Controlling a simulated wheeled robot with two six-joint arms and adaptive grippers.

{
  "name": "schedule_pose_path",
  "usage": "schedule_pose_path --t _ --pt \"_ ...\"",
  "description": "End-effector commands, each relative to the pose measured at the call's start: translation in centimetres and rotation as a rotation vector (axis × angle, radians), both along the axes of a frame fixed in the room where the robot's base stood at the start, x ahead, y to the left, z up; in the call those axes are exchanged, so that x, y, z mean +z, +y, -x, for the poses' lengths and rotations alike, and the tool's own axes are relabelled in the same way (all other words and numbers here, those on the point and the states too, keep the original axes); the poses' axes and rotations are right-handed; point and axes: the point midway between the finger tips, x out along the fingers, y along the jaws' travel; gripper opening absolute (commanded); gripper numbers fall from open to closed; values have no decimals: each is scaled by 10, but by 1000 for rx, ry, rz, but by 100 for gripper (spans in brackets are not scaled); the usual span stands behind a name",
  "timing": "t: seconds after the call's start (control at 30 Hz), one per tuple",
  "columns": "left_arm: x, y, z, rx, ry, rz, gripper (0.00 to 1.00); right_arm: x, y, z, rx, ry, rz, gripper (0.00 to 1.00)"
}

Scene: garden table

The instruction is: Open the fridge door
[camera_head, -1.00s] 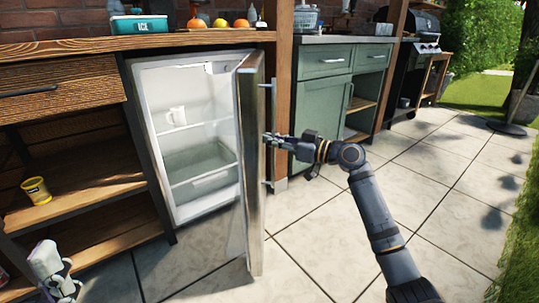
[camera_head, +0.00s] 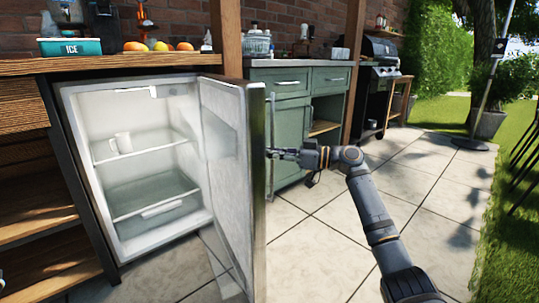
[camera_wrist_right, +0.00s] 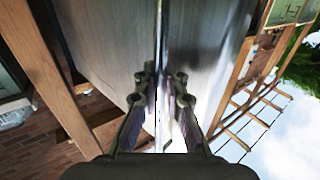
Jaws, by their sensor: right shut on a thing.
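The fridge (camera_head: 85,115) stands under the wooden counter with its door (camera_head: 232,190) swung open toward me. Its white interior shows shelves and a white mug (camera_head: 121,143). The upright bar handle (camera_head: 271,125) is on the outer side of the door, facing right. My right gripper (camera_head: 272,153) comes in from the right and is shut on the handle. In the right wrist view, the fingers (camera_wrist_right: 163,88) close around the bright handle bar (camera_wrist_right: 158,115) in front of the door's metal face (camera_wrist_right: 110,40). My left gripper is not in view.
A teal ice box (camera_head: 70,47) and several fruits (camera_head: 157,46) sit on the counter (camera_head: 130,64). A green cabinet (camera_head: 290,115) and a grill (camera_head: 378,75) stand to the right. The tiled floor (camera_head: 330,245) right of the door is free.

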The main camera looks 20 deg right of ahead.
Motion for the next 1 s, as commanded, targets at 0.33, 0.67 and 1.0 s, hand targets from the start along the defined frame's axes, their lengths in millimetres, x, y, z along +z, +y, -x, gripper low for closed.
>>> schedule_pose_path --t 0.33,0.67,1.0 --pt "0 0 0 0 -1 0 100 -4 0 1 5 7 7 20" --pt "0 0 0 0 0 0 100 -2 0 1 3 3 4 32" --pt "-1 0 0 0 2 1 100 -3 -43 31 -3 7 10 32"
